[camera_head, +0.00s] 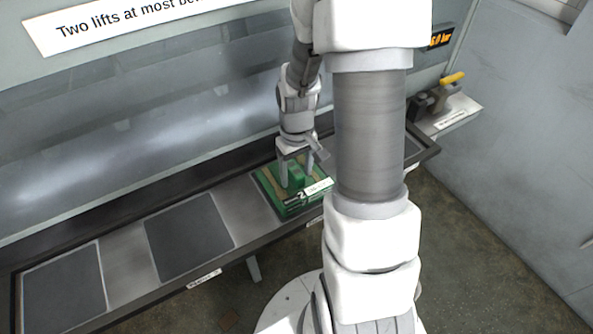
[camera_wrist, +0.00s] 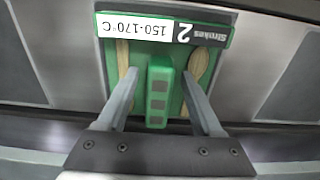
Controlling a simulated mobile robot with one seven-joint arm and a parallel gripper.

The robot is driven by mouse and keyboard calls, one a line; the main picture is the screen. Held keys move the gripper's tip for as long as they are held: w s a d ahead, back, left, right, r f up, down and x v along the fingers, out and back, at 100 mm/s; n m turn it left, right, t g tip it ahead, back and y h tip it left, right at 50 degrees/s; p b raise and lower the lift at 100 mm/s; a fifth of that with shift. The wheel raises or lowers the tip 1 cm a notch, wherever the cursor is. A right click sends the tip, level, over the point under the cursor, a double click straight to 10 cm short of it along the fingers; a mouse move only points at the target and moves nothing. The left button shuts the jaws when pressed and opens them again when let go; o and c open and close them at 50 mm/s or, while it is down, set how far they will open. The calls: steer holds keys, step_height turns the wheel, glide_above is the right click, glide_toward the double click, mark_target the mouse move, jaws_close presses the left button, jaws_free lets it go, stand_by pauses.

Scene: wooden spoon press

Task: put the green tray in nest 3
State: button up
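The green tray (camera_head: 287,207) sits on the long bench, right of two bare dark squares. It also shows in the wrist view (camera_wrist: 149,52), with a label reading "2 Strokes" and "150-170°C", wooden spoons on both sides and a raised green handle (camera_wrist: 157,92) in the middle. My gripper (camera_head: 296,178) is over the tray. In the wrist view its fingers (camera_wrist: 160,82) stand apart on both sides of the handle, with gaps showing, so it is open. The dark squares look like nests: one far left (camera_head: 65,288), one middle-left (camera_head: 190,238). I cannot read which is nest 3.
The bench has a raised dark rim (camera_head: 150,297). Another grey square (camera_head: 400,148) lies at its right end, partly behind my arm. A device with a yellow handle (camera_head: 452,79) stands on a side shelf at right. A wall with a sign (camera_head: 130,22) rises behind the bench.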

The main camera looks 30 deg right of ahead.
step_height(320, 180, up, 12)
steer(key=f+p, duration=0.1)
steer(key=p, duration=0.1)
step_height(320, 180, up, 9)
steer(key=t, duration=0.2)
glide_above(296, 171)
steer(key=s+a, duration=0.4)
steer(key=a, duration=0.1)
steer(key=s+a+r+t, duration=0.3)
steer(key=s+a+r, duration=0.2)
steer(key=s, duration=0.3)
steer(key=shift+s+a+r+t, duration=0.15)
steer(key=shift+a+r+t, duration=0.15)
steer(key=shift+r, duration=0.5)
